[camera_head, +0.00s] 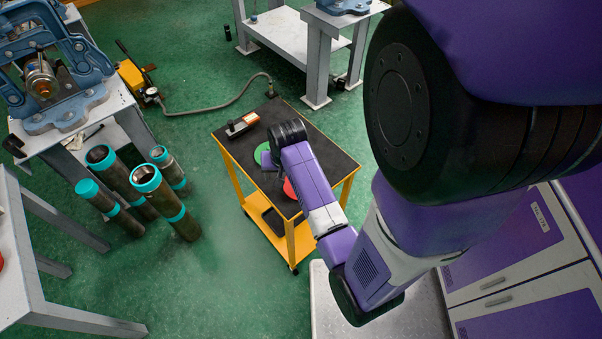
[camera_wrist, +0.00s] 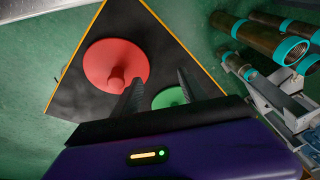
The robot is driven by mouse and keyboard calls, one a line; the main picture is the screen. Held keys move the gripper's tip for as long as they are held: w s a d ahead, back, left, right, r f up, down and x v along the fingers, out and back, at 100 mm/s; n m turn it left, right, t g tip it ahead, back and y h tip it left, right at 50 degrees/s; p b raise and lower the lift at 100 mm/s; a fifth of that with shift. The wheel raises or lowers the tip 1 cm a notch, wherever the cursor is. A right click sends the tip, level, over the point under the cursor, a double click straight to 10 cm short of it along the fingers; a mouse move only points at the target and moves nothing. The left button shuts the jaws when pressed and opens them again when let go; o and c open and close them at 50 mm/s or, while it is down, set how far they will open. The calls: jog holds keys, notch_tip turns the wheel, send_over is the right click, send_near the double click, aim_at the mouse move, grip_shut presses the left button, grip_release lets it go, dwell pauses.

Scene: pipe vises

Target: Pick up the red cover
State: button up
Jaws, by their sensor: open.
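The red cover (camera_wrist: 113,62) is a round disc with a raised knob in its middle. It lies on the black top of the yellow cart (camera_wrist: 72,98). In the head view only a sliver of the red cover (camera_head: 289,188) shows beside my arm. My gripper (camera_wrist: 158,85) is open and empty above the cart. I cannot tell the height of the fingers above the cover.
The green cover (camera_head: 239,156) lies beside the red one on the cart (camera_head: 325,146). An orange-and-grey item (camera_head: 243,123) lies near the cart's far left edge. Several pipes with teal ends (camera_head: 157,191) stand on the floor to the left, near a blue vise (camera_head: 52,75) on a bench.

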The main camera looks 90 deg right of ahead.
jog(key=s+r+y, duration=0.1)
jog(key=s, duration=0.1)
jog(key=s+d+r+m+g+p, duration=0.1)
jog(key=s, duration=0.1)
jog(key=s+r+m+y, duration=0.1)
jog(key=s, duration=0.1)
jog(key=shift+s+d+r+g+y, duration=0.1)
jog(key=shift+s+d+g+y, duration=0.15)
jog(key=shift+d+g+y, duration=0.05)
jog(key=shift+s+a, duration=0.1)
jog(key=shift+s, duration=0.25)
jog(key=shift+s+a+f+m, duration=0.1)
jog(key=shift+f+m, duration=0.2)
jog(key=shift+f, duration=0.4)
jog(key=shift+w+a+f+p, duration=0.2)
jog(key=shift+f+p, duration=0.1)
jog(key=shift+f, duration=1.25)
jog(key=shift+w+a+f+p, duration=0.15)
jog(key=shift+f+p, duration=0.15)
jog(key=shift+f, duration=1.25)
jog(key=shift+d, duration=0.15)
grip_shut()
